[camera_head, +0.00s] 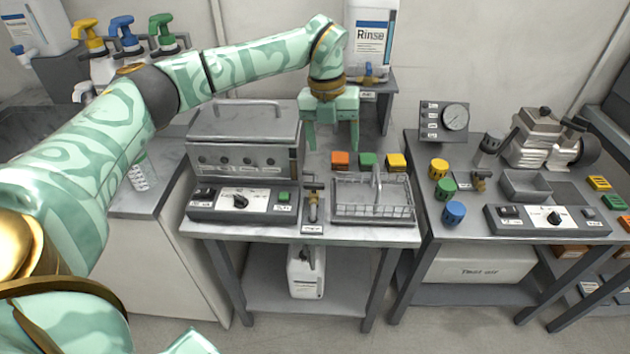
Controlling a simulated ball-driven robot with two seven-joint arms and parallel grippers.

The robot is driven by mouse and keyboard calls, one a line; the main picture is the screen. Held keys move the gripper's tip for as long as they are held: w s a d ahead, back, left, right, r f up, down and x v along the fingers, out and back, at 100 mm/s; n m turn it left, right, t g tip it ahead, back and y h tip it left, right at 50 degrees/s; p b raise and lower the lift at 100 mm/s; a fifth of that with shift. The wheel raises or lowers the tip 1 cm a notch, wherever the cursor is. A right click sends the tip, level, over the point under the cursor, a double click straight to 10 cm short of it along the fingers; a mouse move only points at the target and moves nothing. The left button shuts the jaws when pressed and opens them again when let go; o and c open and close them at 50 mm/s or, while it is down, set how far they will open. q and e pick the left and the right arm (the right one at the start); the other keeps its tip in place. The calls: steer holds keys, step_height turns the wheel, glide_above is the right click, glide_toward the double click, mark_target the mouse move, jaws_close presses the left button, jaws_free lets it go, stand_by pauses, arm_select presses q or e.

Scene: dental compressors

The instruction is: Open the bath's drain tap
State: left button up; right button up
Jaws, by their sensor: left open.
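The bath (245,150) is a grey metal box with a lidded top and a row of dark knobs, at the back left of the middle table. Its drain tap (313,207) is a small brass-coloured fitting with a grey top, at the table's front edge by a small label. How its handle is set is too small to tell. My left gripper (333,142) points down with its fingers apart and empty. In the picture it is above and slightly right of the tap, beside the bath's right side and apart from the tap. My right gripper does not show.
A control box (243,203) stands left of the tap, a wire basket (372,210) right of it. Orange, green and yellow blocks (367,160) lie behind the basket. A white jug (305,273) stands on the shelf below. A Rinse container (371,35) is at the back.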

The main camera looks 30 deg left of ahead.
arm_select(q)
step_height(320, 180, up, 2)
steer(key=r+n+y, duration=0.1)
steer(key=n+y, duration=0.1)
glide_above(314, 184)
step_height(314, 184, down, 16)
steer(key=b, duration=0.5)
steer(key=shift+f, duration=0.25)
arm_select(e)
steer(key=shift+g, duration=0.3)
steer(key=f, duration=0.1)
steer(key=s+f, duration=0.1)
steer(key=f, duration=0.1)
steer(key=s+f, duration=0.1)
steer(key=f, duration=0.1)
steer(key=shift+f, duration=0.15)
arm_select(q)
steer(key=c, duration=1)
